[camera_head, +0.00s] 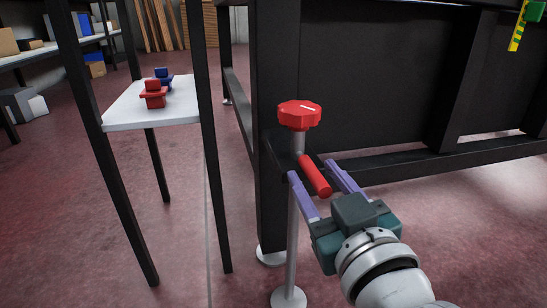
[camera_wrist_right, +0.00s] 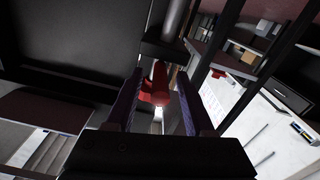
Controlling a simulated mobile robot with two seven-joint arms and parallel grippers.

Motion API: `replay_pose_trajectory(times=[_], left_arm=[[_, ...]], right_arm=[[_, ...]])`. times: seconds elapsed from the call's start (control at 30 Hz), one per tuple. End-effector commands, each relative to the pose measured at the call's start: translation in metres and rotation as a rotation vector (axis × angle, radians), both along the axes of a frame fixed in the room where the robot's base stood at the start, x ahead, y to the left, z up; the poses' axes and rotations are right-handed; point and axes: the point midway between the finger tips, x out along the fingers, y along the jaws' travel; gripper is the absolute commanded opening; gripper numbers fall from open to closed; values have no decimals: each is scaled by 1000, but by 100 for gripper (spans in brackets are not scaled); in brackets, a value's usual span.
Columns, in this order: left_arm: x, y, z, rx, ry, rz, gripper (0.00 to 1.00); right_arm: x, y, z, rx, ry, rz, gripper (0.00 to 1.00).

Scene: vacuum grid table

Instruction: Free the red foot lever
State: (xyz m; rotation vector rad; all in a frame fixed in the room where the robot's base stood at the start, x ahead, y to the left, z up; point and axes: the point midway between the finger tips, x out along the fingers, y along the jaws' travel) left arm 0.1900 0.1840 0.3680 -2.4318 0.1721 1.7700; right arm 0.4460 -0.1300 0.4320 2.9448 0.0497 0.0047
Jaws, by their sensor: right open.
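The red foot lever (camera_head: 316,177) is a short red bar beside the black table leg, slanting down toward my right gripper. My right gripper (camera_head: 311,169) is open, with one purple finger on each side of the bar. Whether the fingers touch it I cannot tell. A red scalloped knob (camera_head: 299,114) with a white mark sits above the bar on a grey post (camera_head: 291,245) with a round foot. In the right wrist view, red parts (camera_wrist_right: 160,75) show between the open fingers; where lever and knob separate there is unclear. My left gripper is not in view.
The black table frame (camera_head: 350,75) stands behind the lever, with a low crossbar (camera_head: 420,160) to the right. At left, a white-topped stand (camera_head: 125,110) holds a red clamp (camera_head: 153,95) and a blue clamp (camera_head: 163,75). The floor at front left is open.

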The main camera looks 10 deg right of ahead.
Motion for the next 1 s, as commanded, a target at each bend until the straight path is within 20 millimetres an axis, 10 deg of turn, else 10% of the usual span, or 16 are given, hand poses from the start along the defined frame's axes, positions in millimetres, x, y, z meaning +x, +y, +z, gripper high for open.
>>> replay_pose_trajectory(times=[0.53,1.0], left_arm=[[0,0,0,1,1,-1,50],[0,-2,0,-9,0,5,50]], right_arm=[[-1,0,0,0,0,0,0],[-1,0,0,0,0,0,0]])
